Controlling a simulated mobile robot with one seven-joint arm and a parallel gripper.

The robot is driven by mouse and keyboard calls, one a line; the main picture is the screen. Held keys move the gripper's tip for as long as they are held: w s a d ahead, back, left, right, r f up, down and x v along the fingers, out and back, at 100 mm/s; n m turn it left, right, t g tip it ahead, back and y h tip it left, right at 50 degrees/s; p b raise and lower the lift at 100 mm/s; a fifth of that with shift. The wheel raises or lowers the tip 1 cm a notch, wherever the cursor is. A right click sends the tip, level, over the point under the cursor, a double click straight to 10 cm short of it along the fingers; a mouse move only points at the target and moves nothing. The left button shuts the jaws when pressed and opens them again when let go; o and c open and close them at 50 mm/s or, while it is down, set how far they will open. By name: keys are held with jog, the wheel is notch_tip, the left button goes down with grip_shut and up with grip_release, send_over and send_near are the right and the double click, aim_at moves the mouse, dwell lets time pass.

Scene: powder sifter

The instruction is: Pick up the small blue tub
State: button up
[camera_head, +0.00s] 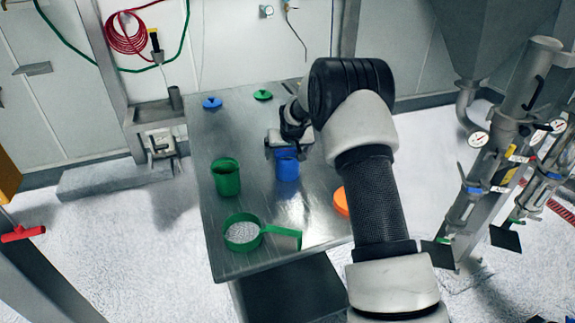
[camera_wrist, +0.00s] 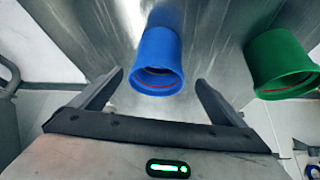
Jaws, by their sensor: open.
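The small blue tub (camera_head: 287,167) stands upright on the metal table, right of the green tub. In the wrist view the blue tub (camera_wrist: 158,62) is in the upper middle, with its open mouth facing the camera. My gripper (camera_head: 283,142) is just behind the tub in the head view, and its lower end is partly hidden. In the wrist view my gripper (camera_wrist: 160,85) is open, with one finger on each side of the tub's mouth. A gap shows between each finger and the tub, and nothing is held.
A green tub (camera_head: 225,177) stands to the left, close to the blue one. A green scoop or sieve (camera_head: 242,232) with white granules lies at the table's front. Blue (camera_head: 212,103) and green (camera_head: 263,95) lids lie at the back. An orange item (camera_head: 341,202) is partly behind my arm.

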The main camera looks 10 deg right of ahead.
aim_at(287, 158)
jog(key=shift+d+p+x, duration=0.15)
jog(key=shift+p+x, duration=0.15)
jog(key=shift+x, duration=1.1)
jog(key=shift+d+p+x, duration=0.1)
jog(key=shift+p+x, duration=0.2)
jog(key=shift+x, duration=1.1)
jog(key=c, duration=1.2)
notch_tip(287, 158, up, 10)
jog(key=shift+r+b, duration=0.1)
jog(key=shift+b, duration=0.55)
jog(key=shift+c, duration=0.2)
jog(key=shift+r+p, duration=1.15)
jog(key=shift+r, duration=1.3)
